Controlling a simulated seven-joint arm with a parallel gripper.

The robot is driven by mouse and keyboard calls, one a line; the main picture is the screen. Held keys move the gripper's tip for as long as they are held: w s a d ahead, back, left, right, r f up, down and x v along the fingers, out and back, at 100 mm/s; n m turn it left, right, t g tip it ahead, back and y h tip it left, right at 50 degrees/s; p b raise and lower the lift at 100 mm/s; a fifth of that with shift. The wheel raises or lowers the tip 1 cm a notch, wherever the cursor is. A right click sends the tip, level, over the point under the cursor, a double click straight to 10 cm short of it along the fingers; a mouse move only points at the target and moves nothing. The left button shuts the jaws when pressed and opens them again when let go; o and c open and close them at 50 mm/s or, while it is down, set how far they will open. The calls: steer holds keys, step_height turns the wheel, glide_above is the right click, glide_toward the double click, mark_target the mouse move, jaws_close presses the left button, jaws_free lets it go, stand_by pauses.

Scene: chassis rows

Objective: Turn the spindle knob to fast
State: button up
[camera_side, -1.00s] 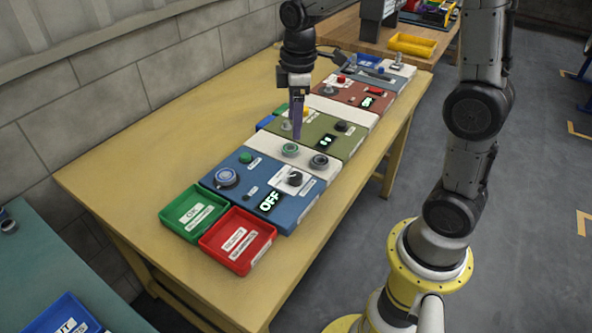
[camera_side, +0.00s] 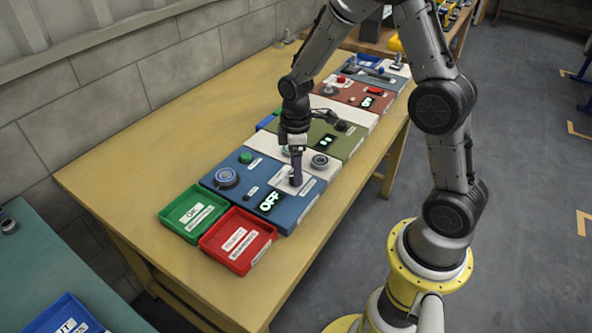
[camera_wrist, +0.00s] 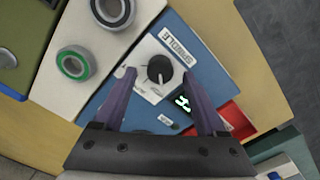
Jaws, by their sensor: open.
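A black knob (camera_wrist: 160,69) on a white plate sits on the blue panel (camera_side: 228,200), beside a lit display (camera_side: 269,201) that reads OFF. In the wrist view the display (camera_wrist: 183,103) is below right of the knob. The words around the dial are too small to read. My gripper (camera_side: 296,183) is over the knob and hides it in the side view. In the wrist view my gripper (camera_wrist: 160,77) is open, with one purple finger on each side of the knob and nothing held. I cannot tell whether the fingers touch it.
A white panel with a green ring (camera_wrist: 73,64) and a grey ring (camera_wrist: 113,10) adjoins the blue panel. A green tray (camera_side: 167,220) and a red tray (camera_side: 205,245) stand in front. A blue-grey round control (camera_side: 226,177) and a green button (camera_side: 246,157) share the blue panel.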

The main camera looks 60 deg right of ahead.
steer(key=shift+f, duration=0.7)
jaws_close()
